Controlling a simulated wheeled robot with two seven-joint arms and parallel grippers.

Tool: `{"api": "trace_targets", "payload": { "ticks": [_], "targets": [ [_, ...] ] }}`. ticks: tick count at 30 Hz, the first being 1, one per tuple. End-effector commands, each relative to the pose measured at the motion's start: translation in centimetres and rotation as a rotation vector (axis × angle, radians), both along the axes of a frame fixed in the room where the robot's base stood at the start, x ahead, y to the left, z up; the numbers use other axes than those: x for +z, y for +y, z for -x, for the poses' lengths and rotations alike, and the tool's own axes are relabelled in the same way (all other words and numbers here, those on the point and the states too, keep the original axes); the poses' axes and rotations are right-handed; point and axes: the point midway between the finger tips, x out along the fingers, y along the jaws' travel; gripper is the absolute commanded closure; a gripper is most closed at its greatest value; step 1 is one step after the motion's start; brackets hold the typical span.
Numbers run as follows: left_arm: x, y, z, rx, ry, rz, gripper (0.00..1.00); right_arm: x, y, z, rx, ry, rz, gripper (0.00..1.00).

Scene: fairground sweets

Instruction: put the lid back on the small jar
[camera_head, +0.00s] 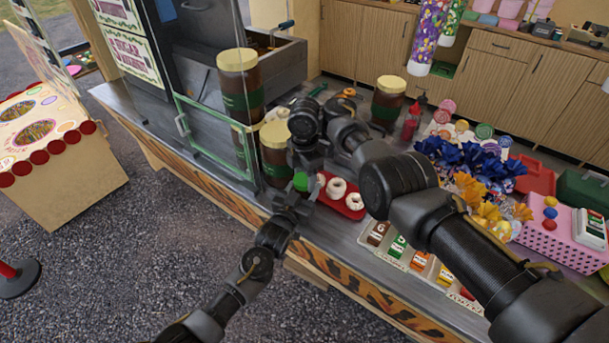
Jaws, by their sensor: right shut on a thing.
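My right gripper (302,172) comes in from the right, points down over the counter and is shut on a small green thing (301,182). This looks like the lid, but the fingers hide most of it. My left gripper (293,198) comes up from below, close under the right gripper at the counter's front edge. Whether its jaws are open or shut does not show clearly. I cannot make out the small jar; the grippers may hide it. A brown jar with a cream lid (275,158) stands upright just left of the grippers.
A red tray (355,211) with white ring sweets lies right of the grippers. More brown jars stand behind (388,104) and at left (239,85), near a green-edged glass panel (212,140). Wrapped sweets (470,165) and a pink basket (565,246) crowd the right.

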Motion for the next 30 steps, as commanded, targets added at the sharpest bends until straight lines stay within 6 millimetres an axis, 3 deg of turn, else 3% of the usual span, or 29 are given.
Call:
{"api": "trace_targets", "payload": {
  "ticks": [6, 7, 13, 23, 30],
  "targets": [
    [0.2, -0.1, 0.0, -0.002, -0.004, 0.002, 1.00, 0.0, 0.0, 0.0, -0.015, -0.001, 0.000, 0.73],
    [0.2, -0.1, 0.0, -0.002, -0.004, 0.002, 1.00, 0.1, 0.0, 0.0, -0.015, -0.001, 0.000, 0.45],
    [0.2, -0.1, 0.0, -0.001, -0.004, 0.002, 1.00, 0.0, 0.0, 0.0, -0.015, -0.001, 0.000, 0.21],
    [0.2, -0.1, 0.0, -0.001, -0.004, 0.002, 1.00, 0.5, 0.0, -0.1, -0.015, -0.001, 0.000, 0.21],
    [0.2, -0.1, 0.0, -0.001, -0.003, 0.001, 1.00, 4.4, 0.0, -0.2, -0.014, -0.003, -0.002, 0.21]
  ]
}}
